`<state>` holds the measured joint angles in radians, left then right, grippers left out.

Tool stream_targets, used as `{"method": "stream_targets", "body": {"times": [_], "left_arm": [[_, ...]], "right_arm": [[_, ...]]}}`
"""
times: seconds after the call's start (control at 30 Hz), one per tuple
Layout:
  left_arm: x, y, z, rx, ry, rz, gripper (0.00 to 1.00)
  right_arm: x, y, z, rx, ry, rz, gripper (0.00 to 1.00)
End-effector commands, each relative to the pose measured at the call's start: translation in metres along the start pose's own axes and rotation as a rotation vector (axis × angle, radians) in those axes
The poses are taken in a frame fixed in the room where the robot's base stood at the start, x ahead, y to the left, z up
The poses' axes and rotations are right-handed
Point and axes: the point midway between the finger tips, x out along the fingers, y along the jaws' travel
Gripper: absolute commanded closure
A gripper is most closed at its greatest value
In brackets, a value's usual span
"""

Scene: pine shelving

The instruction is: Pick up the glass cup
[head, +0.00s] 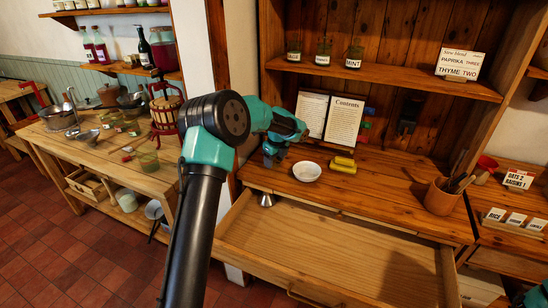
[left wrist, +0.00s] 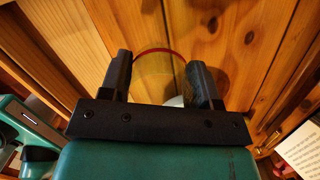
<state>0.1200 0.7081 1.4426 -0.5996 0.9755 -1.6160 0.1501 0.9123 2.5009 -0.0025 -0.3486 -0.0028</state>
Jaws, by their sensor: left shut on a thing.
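My left gripper (head: 269,158) is above the back left part of the wooden counter in the head view, beside the white bowl. The left wrist view shows its two dark fingers (left wrist: 162,82) set wide apart on either side of a clear glass cup with a thin reddish rim (left wrist: 158,51). The gripper is shut on this cup. Much of the cup is hidden by the fingers and palm, and I cannot make it out in the head view. My right gripper is in neither view.
An empty drawer (head: 330,245) is pulled out below. A recipe book (head: 344,122) stands behind; a utensil pot (head: 440,197) stands right.

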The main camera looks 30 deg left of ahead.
Motion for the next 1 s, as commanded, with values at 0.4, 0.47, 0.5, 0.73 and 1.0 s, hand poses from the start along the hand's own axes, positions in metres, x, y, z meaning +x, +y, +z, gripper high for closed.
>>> {"method": "stream_targets", "body": {"times": [0.4,0.47,0.5,0.73,1.0], "left_arm": [[-0.017,0.058,-0.058,0.002,0.0,0.0,0.68],[-0.019,0.065,-0.065,0.002,0.001,0.0,0.68],[-0.02,0.068,-0.07,0.002,0.001,-0.001,0.68],[-0.024,0.082,-0.083,0.001,0.0,0.0,0.68],[-0.024,0.084,-0.085,-0.001,0.0,0.0,0.68]], "right_arm": [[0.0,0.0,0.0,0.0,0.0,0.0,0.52],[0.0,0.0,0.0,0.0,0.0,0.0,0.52],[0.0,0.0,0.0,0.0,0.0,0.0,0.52],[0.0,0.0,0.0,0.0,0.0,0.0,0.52],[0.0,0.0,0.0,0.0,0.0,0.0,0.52]]}}
